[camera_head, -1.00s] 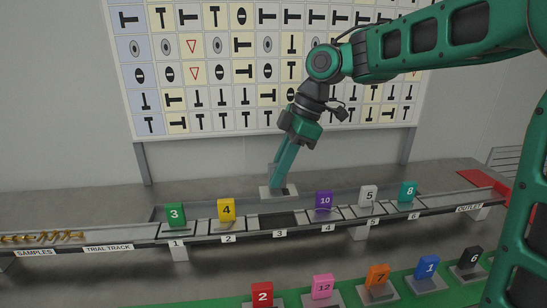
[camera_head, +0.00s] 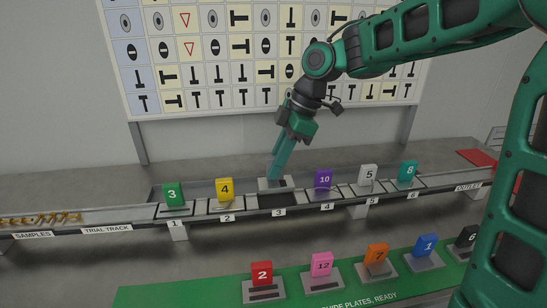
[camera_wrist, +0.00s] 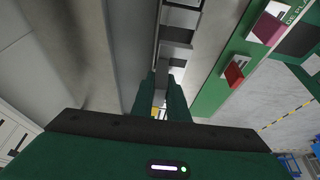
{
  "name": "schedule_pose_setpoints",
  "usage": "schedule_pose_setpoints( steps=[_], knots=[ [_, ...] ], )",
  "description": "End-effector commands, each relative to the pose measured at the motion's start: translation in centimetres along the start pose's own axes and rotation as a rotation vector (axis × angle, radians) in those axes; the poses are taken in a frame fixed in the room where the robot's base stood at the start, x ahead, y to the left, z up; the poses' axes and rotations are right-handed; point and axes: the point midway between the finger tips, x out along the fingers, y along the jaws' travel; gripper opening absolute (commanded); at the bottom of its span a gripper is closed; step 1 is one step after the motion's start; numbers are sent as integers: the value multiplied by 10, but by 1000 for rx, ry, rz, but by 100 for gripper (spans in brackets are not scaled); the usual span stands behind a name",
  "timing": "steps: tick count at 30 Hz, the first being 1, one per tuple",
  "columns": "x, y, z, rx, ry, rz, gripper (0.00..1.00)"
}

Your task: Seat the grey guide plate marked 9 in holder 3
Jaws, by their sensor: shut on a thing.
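My gripper (camera_head: 274,176) is shut on a grey guide plate (camera_head: 266,186) and points down over the rail. The plate is at the back edge of holder 3 (camera_head: 280,201), a dark open slot above the label 3. I cannot tell whether the plate touches the rail. The upright marker part is hidden between the fingers, so its number 9 cannot be read.
The yellow plate 4 (camera_head: 225,190) stands left of holder 3 and the purple plate 10 (camera_head: 323,180) stands right. Green plate 3, grey-white plate 5 and teal plate 8 fill other holders. Several plates, including red 2 (camera_head: 262,273), stand on the green mat (camera_head: 205,293) in front.

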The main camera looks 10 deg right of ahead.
Motion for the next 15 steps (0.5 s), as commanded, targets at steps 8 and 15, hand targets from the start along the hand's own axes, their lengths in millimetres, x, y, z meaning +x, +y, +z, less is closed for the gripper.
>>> schedule_pose_setpoints(
  steps=[8,15],
  knots=[
    [17,0,7,1,0,0,0],
    [27,0,12,1,0,-1,0]
  ],
)
